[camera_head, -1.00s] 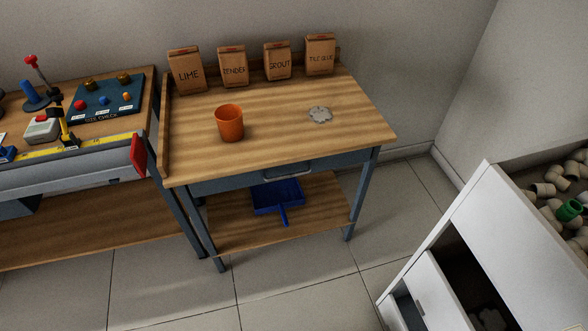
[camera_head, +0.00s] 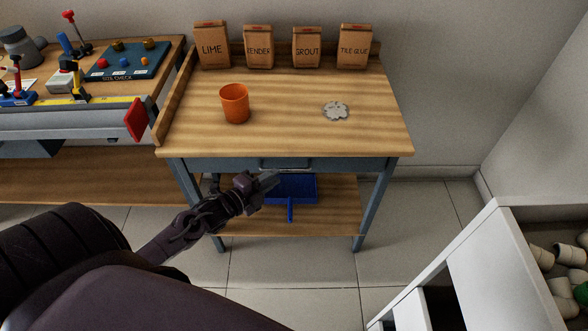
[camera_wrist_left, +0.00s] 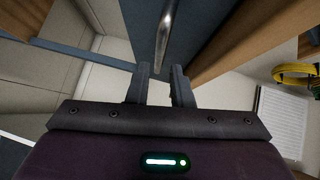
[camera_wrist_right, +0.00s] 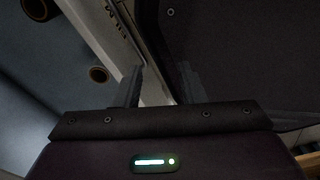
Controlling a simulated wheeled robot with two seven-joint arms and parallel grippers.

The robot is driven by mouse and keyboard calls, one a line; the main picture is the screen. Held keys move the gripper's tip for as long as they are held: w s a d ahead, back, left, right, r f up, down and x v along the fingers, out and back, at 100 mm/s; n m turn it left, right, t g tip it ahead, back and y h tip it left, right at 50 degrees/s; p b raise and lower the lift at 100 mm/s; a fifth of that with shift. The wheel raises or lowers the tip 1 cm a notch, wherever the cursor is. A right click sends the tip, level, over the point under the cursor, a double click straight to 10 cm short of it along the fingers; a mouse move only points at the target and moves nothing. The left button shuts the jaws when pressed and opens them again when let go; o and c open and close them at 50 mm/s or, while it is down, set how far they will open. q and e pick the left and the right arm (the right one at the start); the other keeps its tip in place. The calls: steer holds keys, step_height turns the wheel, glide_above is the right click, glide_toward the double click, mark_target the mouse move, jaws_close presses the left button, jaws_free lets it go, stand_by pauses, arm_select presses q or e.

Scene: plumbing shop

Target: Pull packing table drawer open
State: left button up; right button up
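The packing table (camera_head: 300,135) has a wooden top and a blue-grey drawer front (camera_head: 225,164) under its front edge. The drawer looks closed. Its metal handle (camera_head: 285,167) is at the middle of the front and shows as a bar in the left wrist view (camera_wrist_left: 166,35). My left gripper (camera_head: 270,184) is just in front of and below the handle. In the left wrist view its fingers (camera_wrist_left: 161,84) are apart, with the bar's end just beyond and between the tips, not visibly gripped. My right gripper (camera_wrist_right: 160,85) is open and empty, away from the table.
On the tabletop are an orange pot (camera_head: 235,104), a grey disc (camera_head: 335,111) and several paper bags (camera_head: 307,48). A blue dustpan (camera_head: 297,188) lies on the lower shelf. A workbench (camera_head: 85,115) adjoins at left. A white cabinet (camera_head: 490,270) stands at right. Floor between is clear.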

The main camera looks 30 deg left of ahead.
mark_target(287, 169)
arm_select(q)
steer(key=x, duration=0.6)
jaws_close()
